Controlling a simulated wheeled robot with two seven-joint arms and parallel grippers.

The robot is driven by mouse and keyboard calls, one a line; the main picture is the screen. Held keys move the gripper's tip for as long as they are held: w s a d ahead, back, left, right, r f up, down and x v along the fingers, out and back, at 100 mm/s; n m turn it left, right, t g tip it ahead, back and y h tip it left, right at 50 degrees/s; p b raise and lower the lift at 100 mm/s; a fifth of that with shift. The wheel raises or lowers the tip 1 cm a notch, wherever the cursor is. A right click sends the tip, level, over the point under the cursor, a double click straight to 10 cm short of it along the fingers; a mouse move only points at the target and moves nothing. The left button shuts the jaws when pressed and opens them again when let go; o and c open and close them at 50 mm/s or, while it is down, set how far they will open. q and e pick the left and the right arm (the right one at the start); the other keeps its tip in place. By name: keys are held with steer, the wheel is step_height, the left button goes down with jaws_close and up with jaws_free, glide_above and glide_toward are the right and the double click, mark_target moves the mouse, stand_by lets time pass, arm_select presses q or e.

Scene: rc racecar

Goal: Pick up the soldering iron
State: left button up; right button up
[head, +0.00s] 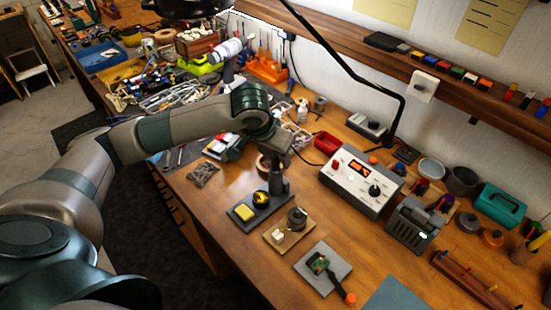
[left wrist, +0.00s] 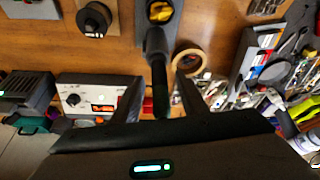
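The soldering iron (left wrist: 157,62) is dark and slim. In the left wrist view it points in between the two fingers of my left gripper (left wrist: 160,82), with a visible gap on each side. The gripper is open. In the head view my left gripper (head: 279,160) is above the iron's stand (head: 245,213), which has a yellow sponge and a brass cleaner. The iron (head: 278,183) shows there only partly, below my gripper, which hides its upper end. My right gripper is in neither view.
A white soldering station (head: 347,190) stands right of the stand, with a grey boxy device (head: 408,227) beside it. A solder spool (head: 297,219) and a circuit board (head: 319,264) lie in front. A tape roll (left wrist: 188,60) and cluttered tools are close by. A black lamp arm (head: 349,72) hangs over the bench.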

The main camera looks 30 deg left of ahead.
arm_select(q)
jaws_close()
steer(key=shift+r, duration=0.1)
steer(key=shift+w+r+b, duration=0.1)
steer(key=shift+r+b, duration=0.3)
steer(key=shift+r, duration=0.35)
step_height(320, 180, up, 15)
steer(key=b, duration=0.5)
steer(key=shift+f, duration=0.1)
steer(key=shift+r, duration=0.8)
steer(key=shift+f, duration=0.1)
